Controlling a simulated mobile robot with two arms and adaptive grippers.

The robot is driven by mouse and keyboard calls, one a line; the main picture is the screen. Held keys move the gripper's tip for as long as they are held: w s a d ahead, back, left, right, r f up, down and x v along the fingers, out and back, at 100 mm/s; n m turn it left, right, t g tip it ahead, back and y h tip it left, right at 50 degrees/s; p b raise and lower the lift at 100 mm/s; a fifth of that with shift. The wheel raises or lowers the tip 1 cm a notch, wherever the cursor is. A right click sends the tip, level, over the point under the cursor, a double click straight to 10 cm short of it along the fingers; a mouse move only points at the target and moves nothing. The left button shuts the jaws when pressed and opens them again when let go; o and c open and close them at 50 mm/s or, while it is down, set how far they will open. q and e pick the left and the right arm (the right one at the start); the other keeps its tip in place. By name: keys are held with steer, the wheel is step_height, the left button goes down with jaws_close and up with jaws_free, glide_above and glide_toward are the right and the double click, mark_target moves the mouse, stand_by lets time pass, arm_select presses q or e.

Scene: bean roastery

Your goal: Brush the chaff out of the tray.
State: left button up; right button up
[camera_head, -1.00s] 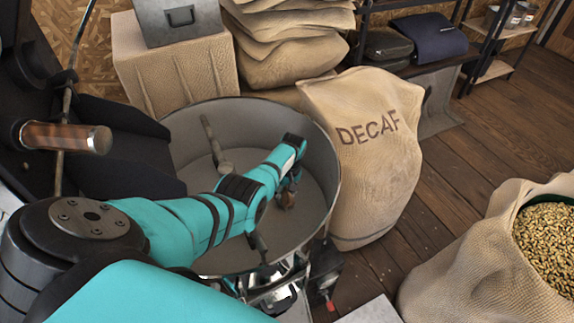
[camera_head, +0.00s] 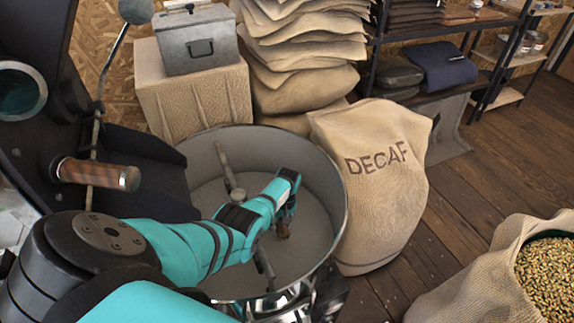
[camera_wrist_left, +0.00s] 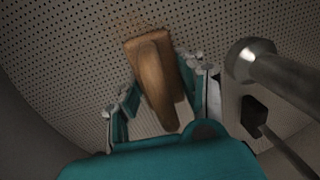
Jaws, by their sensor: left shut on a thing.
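The tray (camera_head: 335,200) is a round, deep grey metal pan, seen in the head view. In the left wrist view its floor (camera_wrist_left: 75,50) is perforated. My left gripper (camera_head: 287,208) reaches down inside the tray, right of its middle. It is shut on a brown wooden brush (camera_wrist_left: 153,75), which stands between the fingers in the wrist view. The brush (camera_head: 282,230) shows only as a small brown piece in the head view. Its bristles are hidden, and I cannot tell whether it touches the floor. I cannot make out any chaff. My right gripper is not in view.
A metal stirring arm (camera_head: 228,178) stands inside the tray; a metal rod (camera_wrist_left: 280,75) is close to the gripper. A DECAF sack (camera_head: 375,205) stands against the tray's right side. A sack of beans (camera_head: 480,275) is at lower right. A wooden-handled lever (camera_head: 97,173) is at left.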

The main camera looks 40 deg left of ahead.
mark_target(267, 236)
arm_select(q)
steer(key=shift+s+a, duration=0.15)
steer(key=shift+s, duration=0.25)
steer(key=s+p, duration=0.1)
steer(key=s+a+p, duration=0.1)
steer(key=shift+s+a+r+p, duration=0.1)
steer(key=shift+s+a+p, duration=0.15)
steer(key=shift+s+p, duration=0.15)
steer(key=shift+s+a, duration=0.1)
steer(key=shift+s, duration=0.15)
step_height(267, 236, up, 6)
steer(key=p, duration=0.6)
steer(key=shift+p, duration=0.3)
